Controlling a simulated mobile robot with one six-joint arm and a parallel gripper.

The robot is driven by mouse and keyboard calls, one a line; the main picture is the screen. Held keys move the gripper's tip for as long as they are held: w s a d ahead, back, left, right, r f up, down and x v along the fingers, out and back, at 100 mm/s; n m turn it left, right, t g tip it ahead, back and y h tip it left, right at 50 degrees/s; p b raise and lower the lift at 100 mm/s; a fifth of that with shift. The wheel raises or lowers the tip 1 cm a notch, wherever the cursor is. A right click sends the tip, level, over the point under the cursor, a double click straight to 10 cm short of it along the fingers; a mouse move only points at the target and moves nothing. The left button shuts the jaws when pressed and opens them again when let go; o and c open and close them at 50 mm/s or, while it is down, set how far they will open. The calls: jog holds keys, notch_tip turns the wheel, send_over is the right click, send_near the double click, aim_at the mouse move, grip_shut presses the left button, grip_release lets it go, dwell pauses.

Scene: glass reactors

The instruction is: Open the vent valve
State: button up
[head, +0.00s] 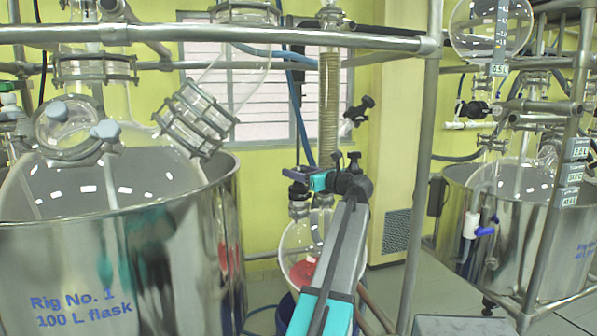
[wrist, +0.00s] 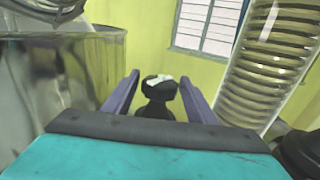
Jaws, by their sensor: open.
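My gripper (wrist: 159,78) is open, with its two purple fingers apart. A black knob with a white mark on top (wrist: 158,98) shows between the fingers in the wrist view; it looks like the vent valve's handle, but no label shows. I see no clear contact with either finger. In the head view my gripper (head: 297,172) points left beside the glass column, above the round receiving flask (head: 303,248). A black fitting (head: 298,192) shows just below the fingers there. Whether the valve is open or shut cannot be told.
The coiled glass condenser (head: 329,105) stands close to my gripper; it also fills the right of the wrist view (wrist: 270,62). A large steel vessel (head: 120,260) stands at left. Metal frame bars (head: 421,170) and black clamps (head: 360,107) are near my arm. A second rig stands right.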

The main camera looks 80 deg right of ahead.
jog(key=shift+a+r+m+g+h+p, duration=0.1)
jog(key=shift+r+m+g+h+p, duration=0.05)
jog(key=shift+m+g+h+p, duration=2.2)
jog(key=shift+g+p, duration=0.25)
jog(key=shift+p, duration=0.2)
jog(key=c, duration=0.9)
jog(key=shift+o, duration=0.2)
jog(key=shift+f+n+y, duration=0.2)
jog(key=shift+n+y, duration=0.05)
jog(key=shift+d+t+b, duration=0.2)
jog(key=shift+t+b, duration=0.2)
jog(key=shift+b, duration=0.05)
